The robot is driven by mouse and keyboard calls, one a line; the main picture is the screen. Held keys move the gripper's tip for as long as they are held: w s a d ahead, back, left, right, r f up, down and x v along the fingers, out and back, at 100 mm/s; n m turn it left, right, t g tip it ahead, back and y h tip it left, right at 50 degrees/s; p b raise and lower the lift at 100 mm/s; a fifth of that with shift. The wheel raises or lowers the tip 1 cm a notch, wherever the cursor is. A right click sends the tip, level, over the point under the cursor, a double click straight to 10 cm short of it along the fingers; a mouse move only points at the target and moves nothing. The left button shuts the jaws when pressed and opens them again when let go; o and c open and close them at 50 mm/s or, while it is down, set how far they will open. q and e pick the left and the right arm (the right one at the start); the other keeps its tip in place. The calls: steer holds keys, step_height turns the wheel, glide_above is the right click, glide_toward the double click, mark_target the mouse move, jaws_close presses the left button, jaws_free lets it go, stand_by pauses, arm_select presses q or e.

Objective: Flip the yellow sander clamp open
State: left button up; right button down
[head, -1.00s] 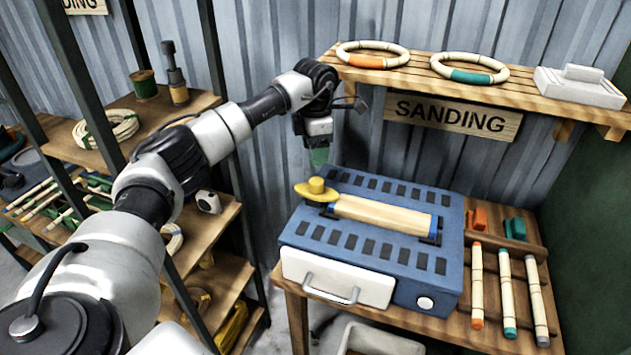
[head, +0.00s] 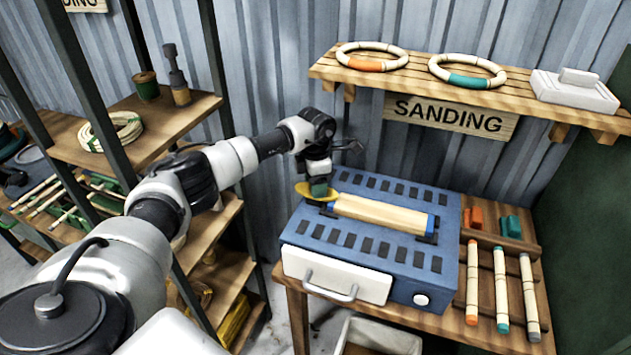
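The blue sander (head: 352,262) stands on the wooden bench, with a pale cylindrical piece (head: 381,215) lying along its top. The yellow clamp (head: 301,188) is at the left end of that piece and looks flat. I cannot tell whether the fingers touch or grip the knob. My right gripper is not in view.
A wooden shelf (head: 455,84) with two rings and a white block hangs above the sander. A rack of short rods (head: 499,285) stands to its right. A shelving unit (head: 157,147) is on the left beside my arm, and a bin (head: 378,338) is below.

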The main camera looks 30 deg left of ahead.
arm_select(q)
steer(key=c, duration=0.8)
steer(key=shift+o, duration=0.2)
steer(key=shift+n, duration=0.3)
steer(key=n, duration=0.3)
steer(key=shift+b, duration=0.4)
steer(key=n, duration=0.5)
steer(key=shift+d+r, duration=0.1)
steer(key=n, duration=0.9)
steer(key=shift+n, duration=0.4)
